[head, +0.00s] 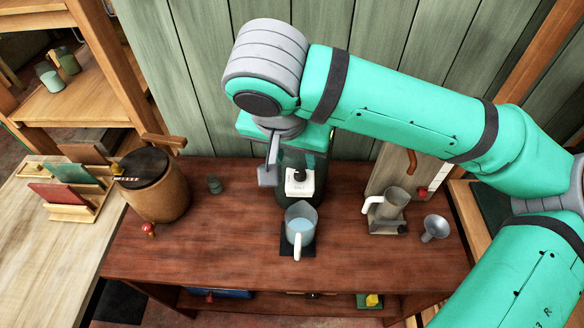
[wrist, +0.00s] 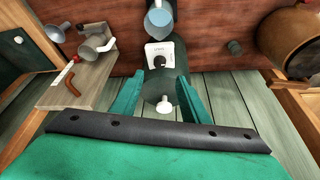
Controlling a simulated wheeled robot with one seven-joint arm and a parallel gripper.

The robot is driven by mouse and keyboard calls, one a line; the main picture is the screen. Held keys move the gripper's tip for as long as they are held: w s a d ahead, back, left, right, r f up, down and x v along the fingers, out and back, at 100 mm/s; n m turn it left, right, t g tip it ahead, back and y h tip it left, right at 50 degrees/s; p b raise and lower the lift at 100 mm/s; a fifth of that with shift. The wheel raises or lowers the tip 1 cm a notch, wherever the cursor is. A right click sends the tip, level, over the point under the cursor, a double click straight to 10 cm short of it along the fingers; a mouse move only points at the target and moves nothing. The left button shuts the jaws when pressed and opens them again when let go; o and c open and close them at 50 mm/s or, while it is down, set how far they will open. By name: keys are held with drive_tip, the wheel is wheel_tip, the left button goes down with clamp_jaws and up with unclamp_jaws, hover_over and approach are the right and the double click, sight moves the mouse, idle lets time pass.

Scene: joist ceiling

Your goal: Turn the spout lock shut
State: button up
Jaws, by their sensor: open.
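A dark upright dispenser (wrist: 158,88) stands at the back of the brown bench; my arm partly hides it in the head view. On its front is a white plate (head: 300,182) with a black knob (head: 299,175), which looks like the spout lock. The plate (wrist: 158,50) and knob (wrist: 159,61) also show in the wrist view. A jug (head: 301,221) with bluish contents stands in front of it. My gripper (wrist: 158,76) is open, its green fingers either side of the dispenser, the knob just beyond the tips. I cannot tell whether they touch anything.
A wooden barrel (head: 158,190) stands left on the bench (head: 200,250), with a small dark cup (head: 214,184) beside it. A grey device with a mug (head: 388,210) and a funnel (head: 435,228) stand right. A plank wall (head: 200,80) is close behind.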

sight(300, 173)
drive_tip(key=x, duration=0.9)
drive_tip(key=shift+w+d+f, duration=0.1)
clamp_jaws()
